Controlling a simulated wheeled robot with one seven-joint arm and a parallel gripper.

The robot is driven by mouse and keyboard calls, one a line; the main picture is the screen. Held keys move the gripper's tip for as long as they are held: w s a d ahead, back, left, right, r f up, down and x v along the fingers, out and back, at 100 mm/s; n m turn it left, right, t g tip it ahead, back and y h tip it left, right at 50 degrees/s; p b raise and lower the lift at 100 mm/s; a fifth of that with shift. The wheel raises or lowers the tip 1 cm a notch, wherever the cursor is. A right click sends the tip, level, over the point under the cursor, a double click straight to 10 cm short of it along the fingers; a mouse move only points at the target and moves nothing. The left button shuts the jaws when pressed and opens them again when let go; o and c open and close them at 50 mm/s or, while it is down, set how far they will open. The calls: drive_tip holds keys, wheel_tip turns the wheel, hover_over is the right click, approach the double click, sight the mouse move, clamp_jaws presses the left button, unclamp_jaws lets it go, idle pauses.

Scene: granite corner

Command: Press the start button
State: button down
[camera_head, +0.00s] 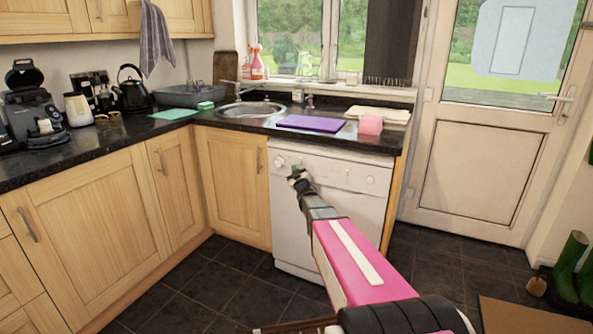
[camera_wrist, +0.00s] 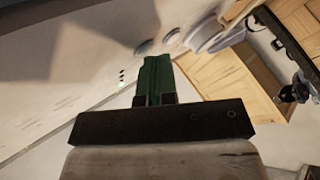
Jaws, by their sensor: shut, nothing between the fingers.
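A white dishwasher (camera_head: 335,210) stands under the counter. Its control panel has a round dial (camera_head: 280,161) at the left and another round control (camera_head: 370,180) at the right. My gripper (camera_head: 296,171) is shut and empty in front of the left part of the panel. In the wrist view its green fingers (camera_wrist: 154,68) point towards the panel (camera_wrist: 60,95). Round controls (camera_wrist: 145,47) and a row of small dark marks (camera_wrist: 122,76) show beside the fingertips. I cannot tell which control is the start button, or whether the fingertips touch the panel.
The dark counter (camera_head: 225,119) runs above, with a purple board (camera_head: 310,123), a pink block (camera_head: 371,125) and a sink (camera_head: 250,109). Wooden cabinets (camera_head: 232,180) stand left of the dishwasher. A white door (camera_head: 480,160) is to the right. The tiled floor (camera_head: 235,285) looks clear at the left.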

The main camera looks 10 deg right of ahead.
drive_tip(key=shift+s, duration=0.1)
drive_tip(key=shift+s+a, duration=0.45)
drive_tip(key=shift+s, duration=0.05)
idle(0.3)
drive_tip(key=s+a, duration=0.1)
drive_tip(key=s, duration=0.1)
drive_tip(key=s+a, duration=0.2)
idle(0.4)
drive_tip(key=shift+s+f, duration=0.1)
idle(0.4)
